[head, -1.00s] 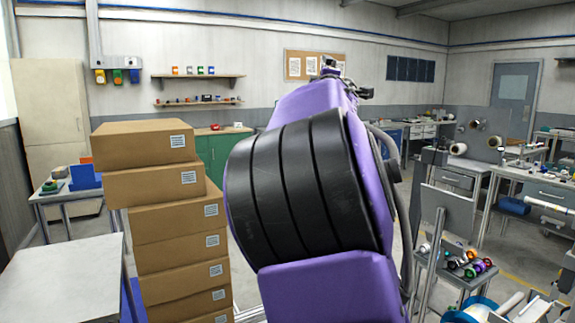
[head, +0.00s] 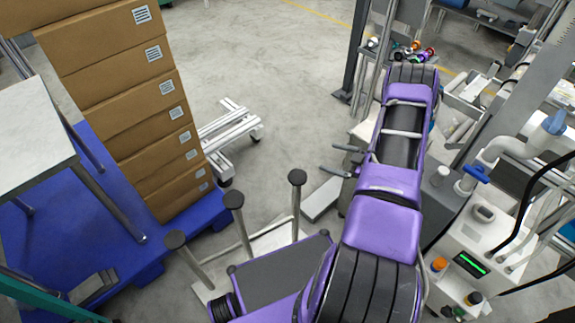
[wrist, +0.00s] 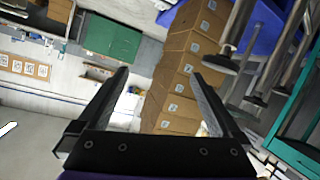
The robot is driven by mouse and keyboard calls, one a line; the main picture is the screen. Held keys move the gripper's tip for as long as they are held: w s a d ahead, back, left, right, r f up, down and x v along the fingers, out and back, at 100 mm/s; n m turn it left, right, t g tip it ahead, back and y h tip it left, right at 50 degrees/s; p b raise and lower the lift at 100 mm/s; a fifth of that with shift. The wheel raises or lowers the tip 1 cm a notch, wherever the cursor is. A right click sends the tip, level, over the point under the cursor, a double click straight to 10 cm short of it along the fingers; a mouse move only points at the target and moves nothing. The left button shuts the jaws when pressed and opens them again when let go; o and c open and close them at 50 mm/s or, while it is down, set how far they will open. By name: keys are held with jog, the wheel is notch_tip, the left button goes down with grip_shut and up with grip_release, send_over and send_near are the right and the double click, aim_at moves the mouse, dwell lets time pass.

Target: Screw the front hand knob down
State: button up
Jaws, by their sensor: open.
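I cannot pick out the front hand knob for sure in either view. A blue handle (head: 475,174) sits on white pipework at the right in the head view, and I cannot tell whether it is the knob. My gripper (head: 326,160) shows small in the head view, pointing left from my purple arm. In the wrist view my gripper (wrist: 158,78) has its two dark fingers wide apart. Nothing is between them; boxes and the wall show far beyond.
Stacked cardboard boxes (head: 160,118) stand on a blue pallet (head: 120,193) at left. Upright posts with dark round caps (head: 233,200) stand in front of my arm. A white machine (head: 480,240) is at right. Open floor (head: 245,50) lies behind.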

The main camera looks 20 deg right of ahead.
aim_at(291, 172)
jog(key=s+a+f+m+t+y, duration=0.1)
jog(key=s+a+f+y, duration=0.15)
jog(key=s, duration=0.25)
jog(key=s+a+f+m+t+y, duration=0.1)
jog(key=s+a+f+t, duration=0.15)
jog(key=s, duration=0.35)
jog(key=shift+g+h, duration=0.25)
jog(key=shift+g, duration=0.1)
jog(key=x, duration=1.7)
jog(key=shift+w+d, duration=0.2)
jog(key=shift+w, duration=0.05)
jog(key=shift+c, duration=0.2)
jog(key=c, duration=1.2)
jog(key=shift+o, duration=0.2)
jog(key=shift+d+m+h, duration=0.1)
jog(key=shift+m+h, duration=0.3)
jog(key=shift+m, duration=0.1)
